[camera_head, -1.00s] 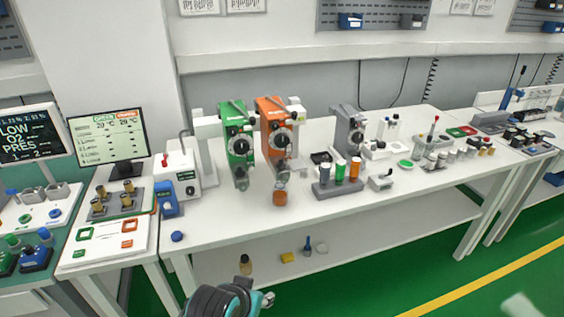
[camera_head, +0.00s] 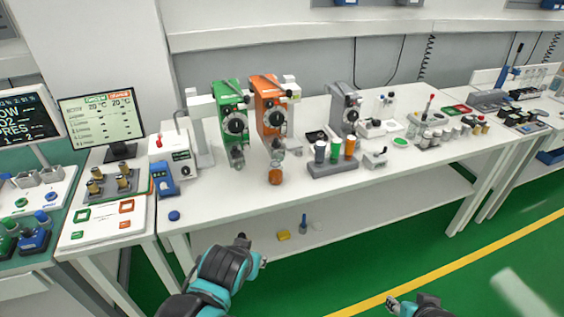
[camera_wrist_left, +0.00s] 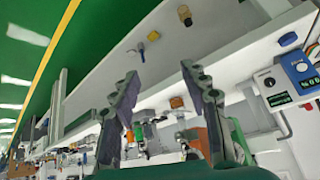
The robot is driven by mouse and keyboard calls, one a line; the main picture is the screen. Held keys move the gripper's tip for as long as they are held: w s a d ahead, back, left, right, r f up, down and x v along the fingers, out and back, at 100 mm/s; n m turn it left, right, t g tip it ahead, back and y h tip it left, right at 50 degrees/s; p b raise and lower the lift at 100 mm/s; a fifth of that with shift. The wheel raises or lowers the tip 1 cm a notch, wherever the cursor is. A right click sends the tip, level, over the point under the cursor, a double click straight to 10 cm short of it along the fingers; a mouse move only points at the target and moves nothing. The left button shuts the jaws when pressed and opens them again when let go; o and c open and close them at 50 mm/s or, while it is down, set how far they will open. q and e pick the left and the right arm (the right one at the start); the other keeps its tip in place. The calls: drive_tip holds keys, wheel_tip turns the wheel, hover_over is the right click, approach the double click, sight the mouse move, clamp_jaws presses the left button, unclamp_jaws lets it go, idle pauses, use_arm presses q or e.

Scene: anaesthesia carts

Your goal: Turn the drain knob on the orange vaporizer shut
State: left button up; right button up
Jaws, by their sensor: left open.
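The orange vaporizer (camera_head: 267,104) stands on the white bench beside a green one, with a black dial on its front. A small glass part with a dark fitting (camera_head: 277,152) sits at its lower end; the drain knob itself is too small to tell. An orange-topped jar (camera_head: 276,176) is below it. My left gripper (camera_head: 252,250) is in front of the bench edge, apart from the vaporizer. In the left wrist view its fingers (camera_wrist_left: 158,75) are spread and empty. My right gripper (camera_head: 394,303) only just shows at the bottom edge; its jaws cannot be made out.
The green vaporizer (camera_head: 231,110) is close on the left, a grey one (camera_head: 343,108) on the right. A rack of colored vials (camera_head: 332,168) stands right of the jar. The bench front left of the jar is mostly clear, with a blue cap (camera_head: 174,216).

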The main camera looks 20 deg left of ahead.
use_arm(q)
drive_tip(key=w+a+r+n+t+y, duration=0.1)
drive_tip(key=w+y, duration=0.1)
drive_tip(key=w, duration=0.3)
drive_tip(key=w+a+r+y, duration=0.1)
drive_tip(key=w+a+y, duration=0.1)
drive_tip(key=w, duration=0.3)
drive_tip(key=n+t+y+p, duration=0.2)
drive_tip(key=n+t+y, duration=0.1)
drive_tip(key=t+y, duration=0.3)
approach(281, 159)
drive_tip(key=h, duration=0.1)
drive_tip(key=shift+t, duration=0.4)
drive_tip(key=b+x, duration=0.1)
drive_tip(key=x, duration=0.3)
drive_tip(key=b+x, duration=0.1)
drive_tip(key=x, duration=0.3)
drive_tip(key=shift+s+a, duration=0.3)
clamp_jaws()
